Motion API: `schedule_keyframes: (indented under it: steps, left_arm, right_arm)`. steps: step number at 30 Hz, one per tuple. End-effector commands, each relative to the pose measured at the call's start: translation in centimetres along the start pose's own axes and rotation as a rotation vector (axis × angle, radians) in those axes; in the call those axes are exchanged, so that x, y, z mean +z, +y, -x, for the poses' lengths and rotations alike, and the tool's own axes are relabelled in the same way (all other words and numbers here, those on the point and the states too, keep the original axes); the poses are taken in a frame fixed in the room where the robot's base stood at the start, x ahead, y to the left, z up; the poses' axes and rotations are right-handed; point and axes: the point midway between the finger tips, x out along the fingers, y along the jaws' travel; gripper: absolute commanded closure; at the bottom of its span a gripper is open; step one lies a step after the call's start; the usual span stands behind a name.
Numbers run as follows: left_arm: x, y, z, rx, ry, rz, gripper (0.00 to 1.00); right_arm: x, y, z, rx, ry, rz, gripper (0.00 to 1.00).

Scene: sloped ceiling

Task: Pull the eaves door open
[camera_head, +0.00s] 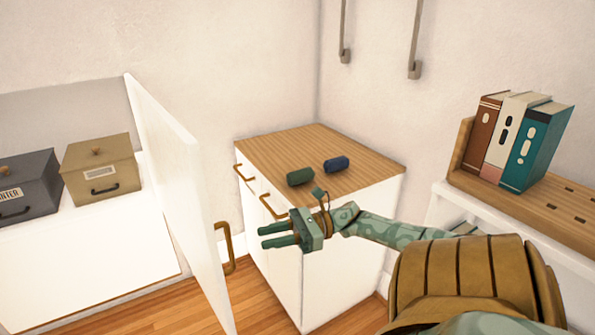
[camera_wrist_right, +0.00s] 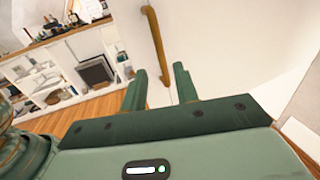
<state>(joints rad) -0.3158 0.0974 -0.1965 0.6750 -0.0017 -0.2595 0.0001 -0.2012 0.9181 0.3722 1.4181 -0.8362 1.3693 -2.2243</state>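The white eaves door (camera_head: 178,165) stands swung out at the left in the head view, with the eaves space open beside it. Its brass handle (camera_head: 232,246) is on the door's right-hand edge. My right gripper (camera_head: 264,237) is open and empty, with its fingers pointing left towards the handle and a small gap between them. In the right wrist view the handle (camera_wrist_right: 155,42) shows beyond and between the two fingertips (camera_wrist_right: 160,69); I cannot tell that they touch it. My left gripper is not in view.
A grey box (camera_head: 28,186) and a tan box (camera_head: 100,168) sit in the eaves space. Books (camera_head: 525,140) stand on a shelf at right.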

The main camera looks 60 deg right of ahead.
Motion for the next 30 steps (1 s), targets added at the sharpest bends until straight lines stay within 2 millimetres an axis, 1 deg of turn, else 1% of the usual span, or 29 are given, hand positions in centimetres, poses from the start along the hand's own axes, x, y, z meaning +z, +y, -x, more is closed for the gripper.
schedule_keyframes:
  steps: [1, 3, 6, 10, 15, 30]
  left_arm:
    - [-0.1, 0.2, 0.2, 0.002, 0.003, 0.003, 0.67]
    - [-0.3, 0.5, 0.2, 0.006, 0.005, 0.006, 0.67]
    - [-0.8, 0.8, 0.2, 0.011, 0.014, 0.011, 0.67]
    - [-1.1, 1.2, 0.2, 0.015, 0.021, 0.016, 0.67]
    - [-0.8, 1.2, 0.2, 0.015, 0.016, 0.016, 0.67]
    - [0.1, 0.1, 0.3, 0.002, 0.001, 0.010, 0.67]
  right_arm:
    - [0.1, 0.0, 1.3, -0.003, 0.002, -0.001, 0.70]
    - [0.0, 0.0, 2.9, -0.002, 0.003, -0.001, 0.70]
    - [0.0, -0.1, 4.7, -0.002, 0.002, -0.002, 0.70]
    - [-0.1, 0.0, 6.1, 0.000, 0.002, -0.001, 0.70]
    - [-0.1, 0.0, 6.7, 0.000, 0.001, 0.001, 0.70]
    - [-0.1, 0.0, 6.6, -0.001, 0.001, -0.001, 0.70]
